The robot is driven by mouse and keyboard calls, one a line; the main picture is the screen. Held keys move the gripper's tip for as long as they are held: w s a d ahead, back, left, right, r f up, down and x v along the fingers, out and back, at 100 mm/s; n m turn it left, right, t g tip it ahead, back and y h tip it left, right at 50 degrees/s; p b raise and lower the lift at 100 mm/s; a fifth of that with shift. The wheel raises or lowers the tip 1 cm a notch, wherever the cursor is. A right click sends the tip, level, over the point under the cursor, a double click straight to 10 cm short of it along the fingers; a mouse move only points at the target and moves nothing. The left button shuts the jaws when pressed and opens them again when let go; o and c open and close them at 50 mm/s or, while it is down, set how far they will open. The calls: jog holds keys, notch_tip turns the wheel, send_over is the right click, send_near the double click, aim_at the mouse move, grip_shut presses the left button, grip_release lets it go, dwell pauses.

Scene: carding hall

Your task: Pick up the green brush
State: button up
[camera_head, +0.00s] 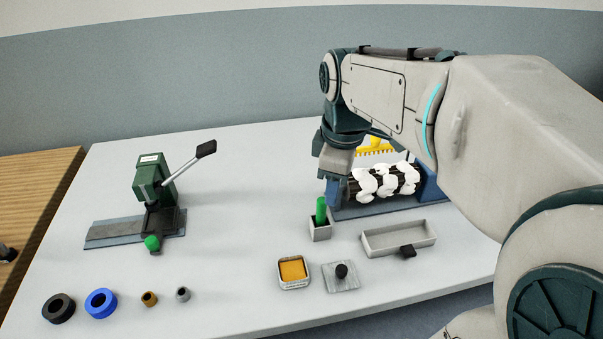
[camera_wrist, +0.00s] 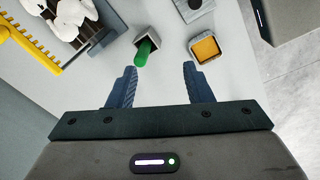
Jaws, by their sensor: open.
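The green brush (camera_head: 321,208) stands upright in a small grey square holder (camera_head: 320,231) near the middle of the white table. Only its green handle shows; its lower end is hidden in the holder. In the wrist view the green brush (camera_wrist: 144,52) lies ahead of the fingertips, slightly left of the middle of the gap. My gripper (camera_wrist: 158,70) is open, with nothing between its ribbed fingers. In the head view my gripper is close behind the brush, partly hidden by my wrist.
A grey tray (camera_head: 398,240), an orange-filled tin (camera_head: 293,271) and a black-knobbed plate (camera_head: 341,278) are in front. A green lever press (camera_head: 154,182) stands left, with free table between.

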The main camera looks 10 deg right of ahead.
aim_at(322, 200)
jog(key=w+r+n+g, duration=0.1)
jog(key=w+r+n, duration=0.2)
jog(key=w+n, duration=0.35)
jog(key=shift+n, duration=0.85)
jog(key=f, duration=0.3)
jog(key=s+f, duration=0.1)
jog(key=f, duration=0.2)
jog(key=f+b, duration=0.1)
jog(key=f, duration=0.1)
jog(key=shift+s+d+f, duration=0.15)
jog(key=shift+s+f, duration=0.05)
jog(key=shift+f, duration=0.2)
jog(key=f, duration=0.4)
jog(key=shift+w+a+f, duration=0.1)
jog(key=shift+w+a, duration=0.25)
jog(key=shift+a, duration=0.05)
jog(key=shift+f, duration=0.5)
grip_shut()
